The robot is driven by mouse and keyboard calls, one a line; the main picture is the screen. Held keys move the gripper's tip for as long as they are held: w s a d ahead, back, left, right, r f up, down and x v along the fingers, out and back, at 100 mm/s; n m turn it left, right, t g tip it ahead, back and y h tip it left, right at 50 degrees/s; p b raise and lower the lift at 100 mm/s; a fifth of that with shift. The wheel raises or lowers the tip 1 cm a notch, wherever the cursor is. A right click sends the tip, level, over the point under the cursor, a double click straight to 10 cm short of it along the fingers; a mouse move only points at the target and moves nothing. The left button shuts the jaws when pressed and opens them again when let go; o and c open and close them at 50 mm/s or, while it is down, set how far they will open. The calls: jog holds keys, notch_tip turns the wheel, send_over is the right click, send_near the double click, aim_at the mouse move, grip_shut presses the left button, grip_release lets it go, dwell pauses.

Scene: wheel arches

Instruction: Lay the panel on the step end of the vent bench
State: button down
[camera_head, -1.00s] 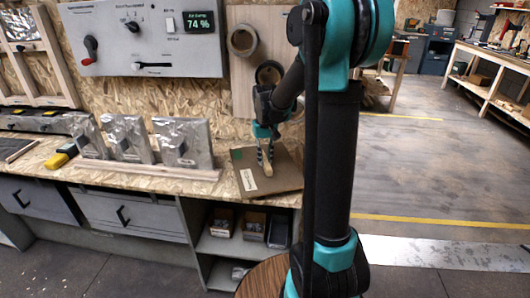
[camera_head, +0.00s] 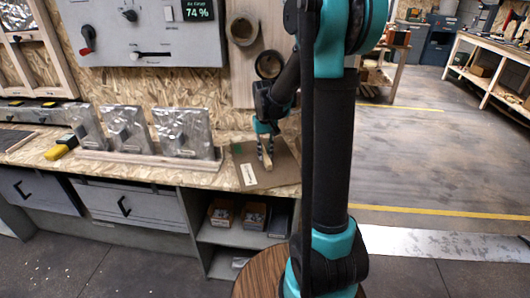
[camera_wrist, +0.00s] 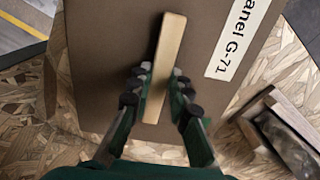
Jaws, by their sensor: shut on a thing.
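The panel (camera_head: 274,174) is a flat brown sheet at the right end of the wooden bench (camera_head: 236,136). A white label reading "anel G-71" shows on it in the wrist view (camera_wrist: 237,38). A pale wooden handle bar (camera_wrist: 165,60) stands up from its middle. My gripper (camera_head: 265,152) is shut on this handle, and in the wrist view its dark fingers (camera_wrist: 158,97) sit on both sides of it. The panel lies over the bench top or just above it; I cannot tell whether it touches.
Several silver foil-covered blocks (camera_head: 183,134) stand in a wooden rail left of the panel. A yellow tool (camera_head: 60,150) lies farther left. Open shelves (camera_head: 238,232) lie below.

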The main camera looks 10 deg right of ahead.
jog(key=shift+f, duration=0.35)
jog(key=c, duration=1.3)
grip_release()
jog(key=shift+c, duration=0.2)
